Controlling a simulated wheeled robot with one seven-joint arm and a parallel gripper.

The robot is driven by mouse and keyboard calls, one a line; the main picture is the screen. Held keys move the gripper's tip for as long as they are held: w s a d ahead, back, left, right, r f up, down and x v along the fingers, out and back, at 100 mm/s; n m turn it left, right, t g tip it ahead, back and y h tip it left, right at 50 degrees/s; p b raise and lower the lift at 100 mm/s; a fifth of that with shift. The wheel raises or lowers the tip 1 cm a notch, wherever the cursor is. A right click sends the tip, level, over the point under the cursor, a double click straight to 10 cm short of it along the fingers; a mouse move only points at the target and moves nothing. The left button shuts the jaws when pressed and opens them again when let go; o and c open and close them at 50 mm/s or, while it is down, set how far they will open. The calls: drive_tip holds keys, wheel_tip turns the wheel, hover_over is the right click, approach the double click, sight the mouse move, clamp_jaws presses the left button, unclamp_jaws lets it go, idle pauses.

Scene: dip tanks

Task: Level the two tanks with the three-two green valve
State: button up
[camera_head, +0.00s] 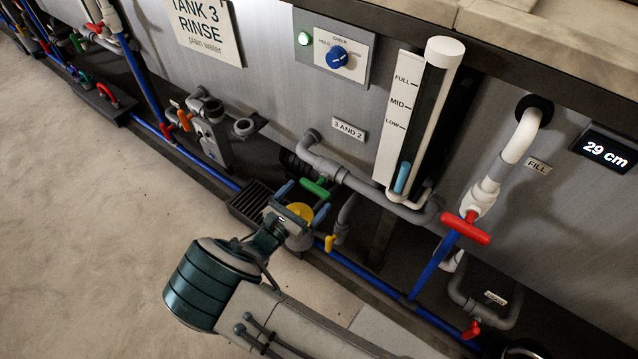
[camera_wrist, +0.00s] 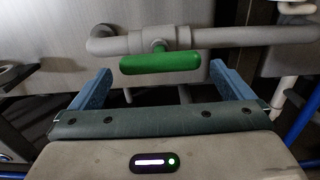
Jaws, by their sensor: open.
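The green valve handle (camera_head: 314,187) sits on a grey pipe (camera_head: 375,193) under the "3 AND 2" label (camera_head: 348,130). In the wrist view the green handle (camera_wrist: 160,64) is a bar lying lengthwise along the pipe (camera_wrist: 240,38). My gripper (camera_head: 303,200) is open, its blue fingers close to the handle. In the wrist view the handle appears between the two fingertips (camera_wrist: 161,68), with a gap on each side. I cannot tell how far it reaches between them. The tank 3 sign (camera_head: 205,30) is at upper left. A gauge (camera_head: 402,110) has its blue float below LOW.
A red valve handle (camera_head: 466,228) on the fill pipe and a "29 cm" display (camera_head: 606,151) are to the right. A yellow valve handle (camera_head: 330,243) is just below my gripper. A blue knob (camera_head: 337,57) stands beside a lit green lamp (camera_head: 304,38). The floor (camera_head: 90,230) at left is clear.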

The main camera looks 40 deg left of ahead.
sight(312, 191)
drive_tip(key=w, duration=0.6)
drive_tip(key=shift+w, duration=0.15)
drive_tip(key=shift+c, duration=0.3)
drive_tip(key=c, duration=0.6)
